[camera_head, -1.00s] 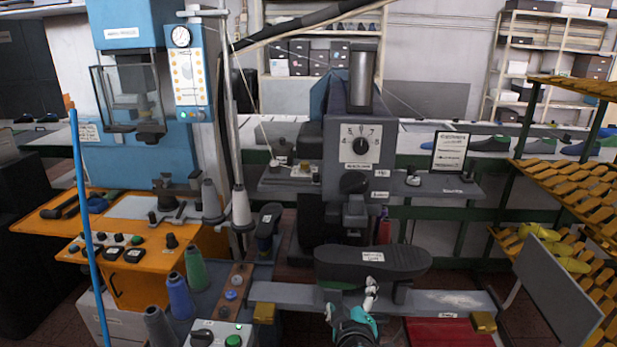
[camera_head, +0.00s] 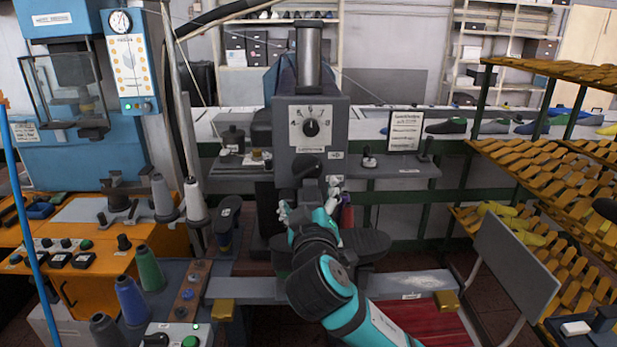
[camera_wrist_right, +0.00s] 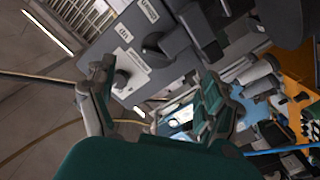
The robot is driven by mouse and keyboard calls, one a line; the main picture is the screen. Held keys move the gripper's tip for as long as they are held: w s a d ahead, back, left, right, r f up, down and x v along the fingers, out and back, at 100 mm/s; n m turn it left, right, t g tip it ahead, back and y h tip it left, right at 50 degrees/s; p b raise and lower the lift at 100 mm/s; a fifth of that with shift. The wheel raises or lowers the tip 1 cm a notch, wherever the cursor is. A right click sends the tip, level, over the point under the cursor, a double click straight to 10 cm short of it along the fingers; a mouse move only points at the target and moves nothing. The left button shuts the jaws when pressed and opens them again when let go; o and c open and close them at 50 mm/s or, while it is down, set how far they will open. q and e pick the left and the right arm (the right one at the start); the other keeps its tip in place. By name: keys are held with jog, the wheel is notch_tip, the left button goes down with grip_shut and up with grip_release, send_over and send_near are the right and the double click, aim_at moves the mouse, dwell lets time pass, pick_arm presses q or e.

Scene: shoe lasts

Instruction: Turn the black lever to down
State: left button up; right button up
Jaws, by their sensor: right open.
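The grey machine (camera_head: 283,140) stands in the middle, with a black knob (camera_head: 311,127) on its white dial plate. A larger black rounded handle (camera_head: 306,170) sits just below the plate. I cannot tell which of these is the task's lever. My right gripper (camera_head: 308,200) is open and empty, in front of the machine just below the rounded handle. In the right wrist view its fingers (camera_wrist_right: 156,88) are spread, with a black knob (camera_wrist_right: 121,78) beyond them. My left gripper is not in view.
A black sole-shaped pad (camera_head: 365,247) lies partly behind my right arm. A grey beam (camera_head: 405,285) crosses below it. Thread cones (camera_head: 150,265) stand at the left. A wooden rack (camera_head: 550,175) and a tilted grey panel (camera_head: 515,265) bound the right side.

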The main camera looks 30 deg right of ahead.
aim_at(309, 176)
jog(key=p+x, duration=0.2)
jog(key=x, duration=0.8)
jog(key=c, duration=1.2)
